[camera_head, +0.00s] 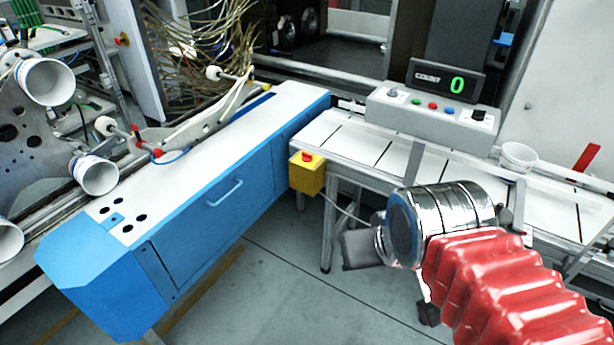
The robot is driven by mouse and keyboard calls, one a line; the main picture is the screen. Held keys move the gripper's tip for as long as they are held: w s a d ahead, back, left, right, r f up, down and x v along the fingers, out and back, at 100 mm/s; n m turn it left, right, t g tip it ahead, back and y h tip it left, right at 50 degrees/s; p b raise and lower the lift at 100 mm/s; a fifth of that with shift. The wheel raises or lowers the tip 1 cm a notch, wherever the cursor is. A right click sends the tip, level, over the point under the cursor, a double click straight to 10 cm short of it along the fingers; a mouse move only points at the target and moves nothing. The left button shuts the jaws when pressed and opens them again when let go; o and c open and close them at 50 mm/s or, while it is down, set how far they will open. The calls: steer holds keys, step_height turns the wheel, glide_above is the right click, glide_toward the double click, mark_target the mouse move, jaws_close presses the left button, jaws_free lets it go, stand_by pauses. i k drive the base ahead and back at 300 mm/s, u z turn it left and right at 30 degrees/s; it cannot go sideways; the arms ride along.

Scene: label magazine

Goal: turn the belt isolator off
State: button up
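A grey control box (432,118) stands behind the white conveyor belt (352,143). A black rotary knob (479,116) sits at the right end of the box and is the likeliest belt isolator; no label is readable and its exact setting is too small to tell. A grey knob and green, red and blue buttons are to its left. My arm reaches in from the lower right with a red ribbed sleeve and a silver wrist. A dark grey part that looks like my gripper (362,248) shows beyond the wrist, below and apart from the box. Its fingers are mostly hidden.
A yellow box (306,175) with a red button hangs at the conveyor's near left corner. A count display (447,82) reads 0. A white cup (518,156) stands at the conveyor's right. A blue and white cabinet (215,205) fills the left; floor is clear between.

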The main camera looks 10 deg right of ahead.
mark_target(307, 157)
steer(key=u, duration=0.55)
steer(key=i, duration=1.95)
steer(key=z, duration=0.15)
